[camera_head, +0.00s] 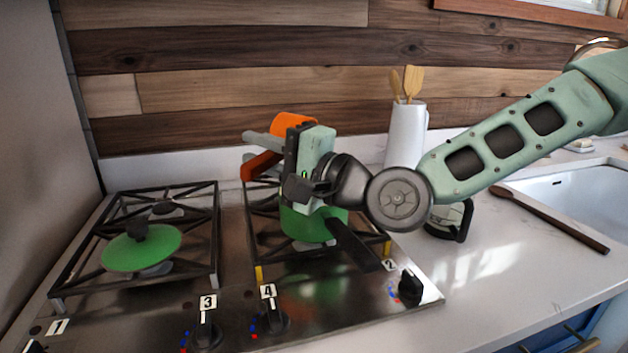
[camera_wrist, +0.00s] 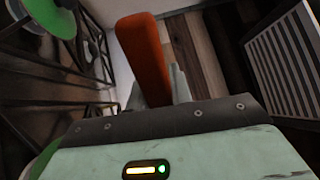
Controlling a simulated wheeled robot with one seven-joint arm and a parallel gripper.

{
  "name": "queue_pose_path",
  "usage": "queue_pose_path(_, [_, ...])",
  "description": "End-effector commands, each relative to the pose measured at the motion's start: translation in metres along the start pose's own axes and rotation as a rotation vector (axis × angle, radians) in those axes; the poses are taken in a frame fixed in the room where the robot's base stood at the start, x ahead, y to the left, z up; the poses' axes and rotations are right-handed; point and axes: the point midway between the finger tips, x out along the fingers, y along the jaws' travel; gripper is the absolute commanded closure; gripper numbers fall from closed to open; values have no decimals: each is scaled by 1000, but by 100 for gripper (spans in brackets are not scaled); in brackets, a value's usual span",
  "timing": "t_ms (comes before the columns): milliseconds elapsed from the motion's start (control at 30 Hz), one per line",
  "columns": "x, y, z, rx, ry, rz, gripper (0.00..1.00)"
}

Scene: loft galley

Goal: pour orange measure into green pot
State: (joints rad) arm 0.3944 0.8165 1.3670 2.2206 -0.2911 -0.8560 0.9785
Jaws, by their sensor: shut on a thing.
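My gripper (camera_head: 268,152) is shut on the orange measure (camera_head: 292,122), holding it up over the right burner grate. The measure's orange handle (camera_wrist: 142,58) stands between the fingers in the wrist view. The measure looks tilted, but its opening and contents are hidden. The green pot (camera_head: 305,224) sits on the right burner below my gripper, its dark handle (camera_head: 352,244) pointing to the front right. My gripper and wrist cover much of the pot's top, so I cannot see inside it.
A green lid (camera_head: 141,249) with a black knob lies on the left burner grate. A white crock (camera_head: 406,132) with wooden utensils stands behind my arm. A wooden spoon (camera_head: 555,220) lies by the sink (camera_head: 570,188). The front right counter is clear.

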Motion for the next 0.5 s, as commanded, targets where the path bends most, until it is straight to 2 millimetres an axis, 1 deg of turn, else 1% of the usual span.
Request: queue_pose_path(500, [-1,-6,0,0,0,-58,100])
